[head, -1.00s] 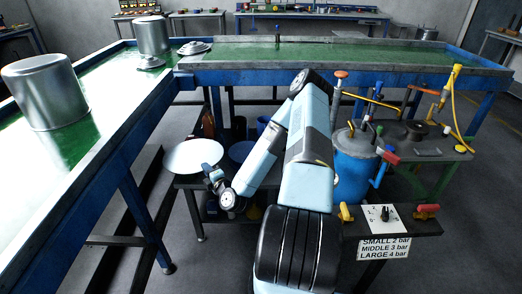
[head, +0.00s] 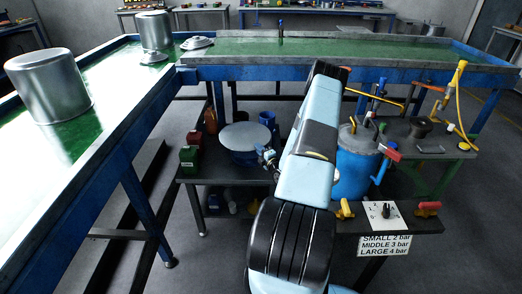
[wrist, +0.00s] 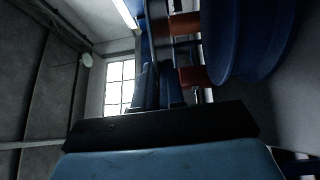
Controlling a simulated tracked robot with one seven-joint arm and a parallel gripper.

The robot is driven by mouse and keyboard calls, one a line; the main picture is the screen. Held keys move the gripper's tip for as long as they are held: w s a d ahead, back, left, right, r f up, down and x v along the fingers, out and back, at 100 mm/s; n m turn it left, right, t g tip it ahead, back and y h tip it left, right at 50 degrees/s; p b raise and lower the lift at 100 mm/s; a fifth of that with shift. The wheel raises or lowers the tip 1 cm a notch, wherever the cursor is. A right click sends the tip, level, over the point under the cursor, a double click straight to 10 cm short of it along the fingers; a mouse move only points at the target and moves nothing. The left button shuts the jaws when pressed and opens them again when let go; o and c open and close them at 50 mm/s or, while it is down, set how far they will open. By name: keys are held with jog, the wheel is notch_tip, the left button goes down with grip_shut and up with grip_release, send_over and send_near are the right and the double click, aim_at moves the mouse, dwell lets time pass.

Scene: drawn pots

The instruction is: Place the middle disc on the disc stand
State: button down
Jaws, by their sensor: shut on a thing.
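The disc (head: 246,136), a pale grey round plate seen from above, is at the back of the low dark table in the head view. My gripper (head: 265,156) is at its right front edge and shut on it; the fingertips are small and partly hidden by my arm. A blue round thing (head: 243,158) shows just under the disc, and it may be the disc stand. I cannot tell whether the disc touches it. In the wrist view a large dark blue rounded thing (wrist: 250,40) fills the upper right; its identity is unclear.
Green and red cans (head: 189,160) stand left of the disc. A blue pressure pot (head: 357,165) with valves stands to the right of my arm, behind a pressure label (head: 384,245). Large metal pots (head: 47,88) stand on the long green-topped bench at left.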

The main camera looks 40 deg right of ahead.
jog(key=shift+s+d+f, duration=0.15)
jog(key=shift+s+d, duration=0.1)
jog(key=shift+d, duration=0.55)
jog(key=shift+s, duration=0.1)
jog(key=shift+s, duration=0.1)
jog(key=shift+f, duration=2.9)
jog(key=shift+a+f, duration=0.1)
jog(key=shift+f, duration=0.45)
jog(key=c, duration=1.2)
grip_release()
jog(key=shift+o, duration=0.2)
